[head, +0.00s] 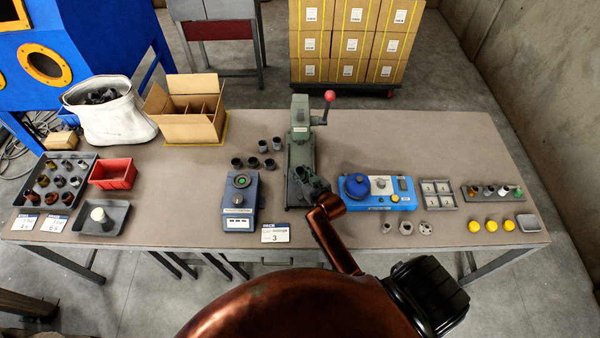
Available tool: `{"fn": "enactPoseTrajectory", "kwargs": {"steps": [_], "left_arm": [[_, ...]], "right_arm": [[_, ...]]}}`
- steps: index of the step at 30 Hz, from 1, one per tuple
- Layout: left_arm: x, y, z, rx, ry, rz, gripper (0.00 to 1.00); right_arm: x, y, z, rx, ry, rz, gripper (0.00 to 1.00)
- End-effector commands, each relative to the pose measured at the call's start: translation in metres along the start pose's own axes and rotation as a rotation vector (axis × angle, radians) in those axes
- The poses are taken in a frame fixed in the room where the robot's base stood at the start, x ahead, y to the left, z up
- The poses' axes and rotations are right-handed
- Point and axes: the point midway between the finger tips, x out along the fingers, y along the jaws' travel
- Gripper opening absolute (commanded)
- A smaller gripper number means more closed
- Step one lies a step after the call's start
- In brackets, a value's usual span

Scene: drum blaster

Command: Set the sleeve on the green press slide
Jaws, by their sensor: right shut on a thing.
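The green press (300,135) stands at the middle of the table, with a red-knobbed lever at its top right. Its slide and base (293,158) run toward me. My right gripper (309,184) is low over the near end of the press, shut on a dark grey sleeve (301,173). The fingers and sleeve are small and dark, and my copper wrist covers part of them. I cannot tell whether the sleeve touches the slide. My left gripper is not in view.
Several dark sleeves (253,162) stand left of the press. A blue-grey device (240,202) is to its left, and a blue fixture (360,204) is close on its right. A number card (275,233) stands in front. The table behind the blue fixture is clear.

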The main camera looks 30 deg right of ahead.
Motion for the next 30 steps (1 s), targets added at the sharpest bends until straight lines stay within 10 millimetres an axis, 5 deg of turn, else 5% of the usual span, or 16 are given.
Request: {"fn": "enactPoseTrajectory", "kwargs": {"steps": [12,13,16,30], "left_arm": [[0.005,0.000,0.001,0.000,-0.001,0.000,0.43],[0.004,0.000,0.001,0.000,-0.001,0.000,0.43],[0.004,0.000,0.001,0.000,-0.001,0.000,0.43],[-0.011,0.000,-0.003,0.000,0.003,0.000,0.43]], "right_arm": [[0.003,0.000,0.007,0.000,0.002,0.000,0.00],[0.003,0.000,0.006,0.000,0.002,0.000,0.28],[0.003,0.000,0.006,0.000,0.002,0.000,0.34],[-0.012,0.000,0.005,0.001,-0.001,0.000,0.34]]}}
